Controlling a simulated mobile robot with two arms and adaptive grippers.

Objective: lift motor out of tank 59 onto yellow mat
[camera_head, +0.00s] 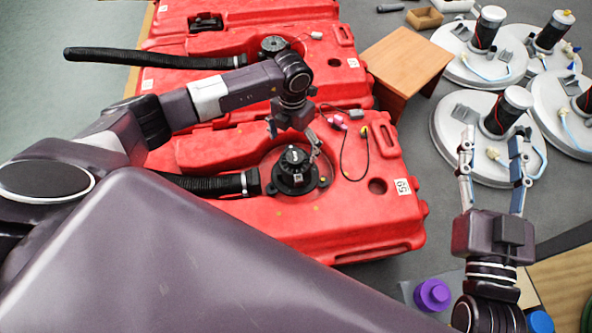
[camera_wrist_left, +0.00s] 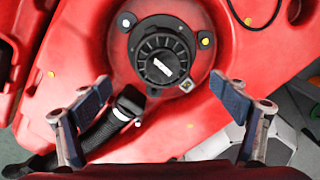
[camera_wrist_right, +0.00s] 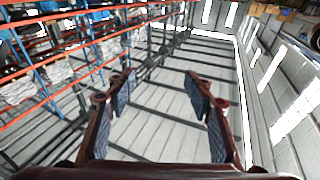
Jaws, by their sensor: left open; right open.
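The black round motor (camera_head: 294,168) sits in the round opening of the nearest red tank (camera_head: 352,222); the tank's label (camera_head: 403,187) is turned and hard to read. A black corrugated hose (camera_head: 212,185) runs to the motor's left side. My left gripper (camera_head: 293,138) is open above and just behind the motor. In the left wrist view the motor (camera_wrist_left: 162,60) lies ahead of the open fingers, not between them. My right gripper (camera_head: 491,140) is open and empty at the right, pointing up and away from the tank. I cannot make out a yellow mat.
More red tanks (camera_head: 258,88) stand behind. A wooden stool-like block (camera_head: 408,58) and several round white lids with black motors (camera_head: 482,60) are on the floor at the back right. A purple container (camera_head: 433,294) is near my right arm. A thin black cable (camera_head: 368,158) lies on the tank.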

